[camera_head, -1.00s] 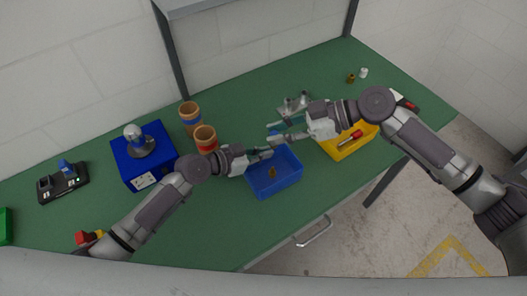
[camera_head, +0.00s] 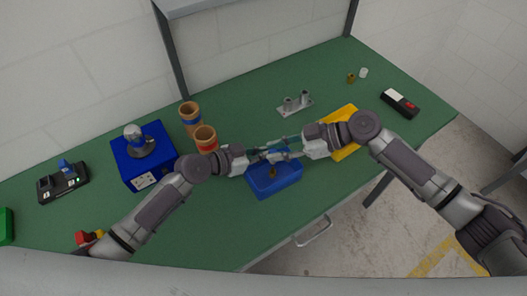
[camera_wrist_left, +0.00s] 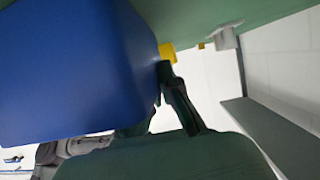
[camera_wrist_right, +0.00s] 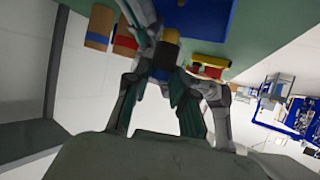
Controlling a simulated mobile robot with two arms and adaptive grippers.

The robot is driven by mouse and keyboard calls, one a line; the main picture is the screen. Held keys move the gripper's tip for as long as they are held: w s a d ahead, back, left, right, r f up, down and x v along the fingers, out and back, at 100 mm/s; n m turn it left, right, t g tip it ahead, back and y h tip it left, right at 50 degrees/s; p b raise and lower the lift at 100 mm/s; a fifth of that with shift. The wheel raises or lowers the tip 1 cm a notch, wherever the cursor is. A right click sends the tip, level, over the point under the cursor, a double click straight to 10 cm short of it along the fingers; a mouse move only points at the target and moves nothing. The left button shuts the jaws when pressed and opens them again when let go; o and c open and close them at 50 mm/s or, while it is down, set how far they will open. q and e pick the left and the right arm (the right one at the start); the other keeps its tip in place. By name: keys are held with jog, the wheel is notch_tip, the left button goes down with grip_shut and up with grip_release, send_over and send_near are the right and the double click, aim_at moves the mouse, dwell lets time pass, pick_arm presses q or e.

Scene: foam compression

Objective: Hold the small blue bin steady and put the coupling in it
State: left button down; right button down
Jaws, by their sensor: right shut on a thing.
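The small blue bin (camera_head: 288,183) stands near the table's front edge, with a small brownish piece (camera_head: 272,172) inside. My left gripper (camera_head: 262,157) is at the bin's back left rim. In the left wrist view the bin (camera_wrist_left: 70,75) fills the left side and hides part of the fingers, so I cannot tell how far they are closed. My right gripper (camera_head: 280,150) is over the bin's back rim. In the right wrist view it is shut on a small dark piece with a yellow band (camera_wrist_right: 168,50), which appears to be the coupling. In the head view the fingers mostly hide it.
A yellow bin (camera_head: 345,110) is partly behind my right arm. A grey bracket (camera_head: 294,104) stands behind the blue bin. A black device (camera_head: 401,103) lies at the right.

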jog(key=shift+f, duration=1.2)
jog(key=c, duration=0.9)
grip_release()
jog(key=v, duration=1.2)
jog(key=shift+f, duration=0.1)
pick_arm(q)
jog(key=c, duration=1.2)
grip_release()
jog(key=shift+c, duration=0.2)
